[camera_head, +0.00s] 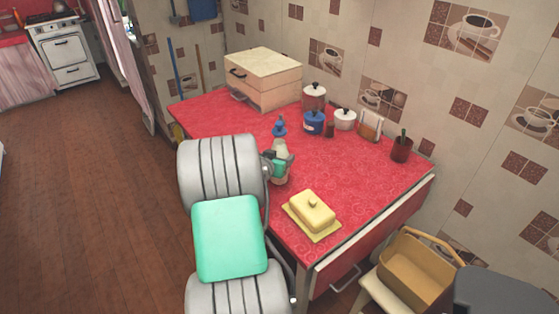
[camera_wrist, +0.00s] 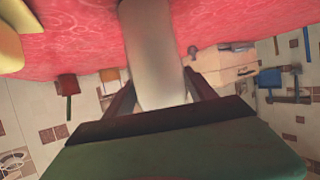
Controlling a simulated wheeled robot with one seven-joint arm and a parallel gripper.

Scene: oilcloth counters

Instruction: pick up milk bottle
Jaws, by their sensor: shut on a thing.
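The milk bottle is pale with a blue top (camera_head: 279,127). It stands upright near the left edge of the red counter in the head view. My gripper (camera_head: 279,164) is around its body and shut on it, and hides part of the bottle. In the wrist view the pale bottle body (camera_wrist: 147,45) fills the space between my two dark fingers (camera_wrist: 158,97). I cannot tell whether its base touches the counter.
A tan basket (camera_head: 415,272) is at right. Open floor lies left.

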